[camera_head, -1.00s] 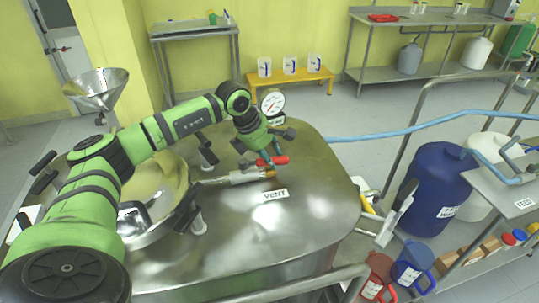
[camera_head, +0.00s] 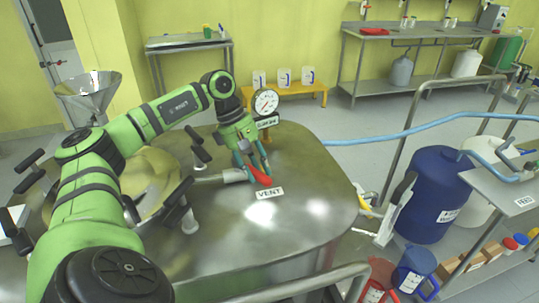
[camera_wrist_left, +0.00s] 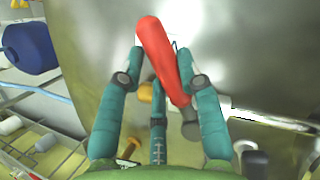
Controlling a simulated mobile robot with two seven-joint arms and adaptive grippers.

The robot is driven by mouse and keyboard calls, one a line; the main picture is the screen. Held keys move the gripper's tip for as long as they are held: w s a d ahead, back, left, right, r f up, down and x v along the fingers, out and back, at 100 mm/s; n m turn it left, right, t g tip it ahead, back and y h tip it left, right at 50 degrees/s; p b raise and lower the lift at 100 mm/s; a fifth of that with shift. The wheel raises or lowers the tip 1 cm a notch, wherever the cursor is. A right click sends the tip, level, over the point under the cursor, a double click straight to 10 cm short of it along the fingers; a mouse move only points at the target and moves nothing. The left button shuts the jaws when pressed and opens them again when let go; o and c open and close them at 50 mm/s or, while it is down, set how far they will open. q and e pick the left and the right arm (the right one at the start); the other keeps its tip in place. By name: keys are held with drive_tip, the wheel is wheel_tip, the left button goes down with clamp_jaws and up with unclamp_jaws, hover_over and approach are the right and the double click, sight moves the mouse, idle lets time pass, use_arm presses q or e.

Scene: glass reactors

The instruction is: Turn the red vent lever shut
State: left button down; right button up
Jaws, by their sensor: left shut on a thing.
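The red vent lever (camera_head: 260,177) sits on the end of a short metal pipe (camera_head: 210,179) on top of the steel vessel. It points across the pipe, toward the VENT label (camera_head: 269,193). My left gripper (camera_head: 255,170) reaches down from above with its teal fingers shut around the lever. In the left wrist view the red handle (camera_wrist_left: 160,52) lies between the fingertips (camera_wrist_left: 162,58), its free end reaching past them. The valve body under the fingers is mostly hidden. My right gripper is not in view.
A pressure gauge (camera_head: 266,102) stands just behind the gripper. Several black clamp handles and a round hatch (camera_head: 150,190) are to the left. A blue hose (camera_head: 430,133) runs off to the right. The vessel lid (camera_head: 320,190) right of the lever is clear.

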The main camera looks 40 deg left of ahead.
use_arm(q)
drive_tip(key=s+m+g, duration=0.1)
drive_tip(key=s+m, duration=0.1)
drive_tip(key=m, duration=0.1)
drive_tip(key=shift+s+a, duration=0.1)
drive_tip(key=shift+s+a+m+g, duration=0.3)
drive_tip(key=shift+s+m+g, duration=0.5)
drive_tip(key=shift+m, duration=0.6)
drive_tip(key=c, duration=0.8)
unclamp_jaws()
drive_tip(key=shift+w+a+r, duration=0.1)
drive_tip(key=shift+a+r, duration=0.05)
drive_tip(key=shift+r, duration=0.15)
drive_tip(key=shift+v, duration=5.7)
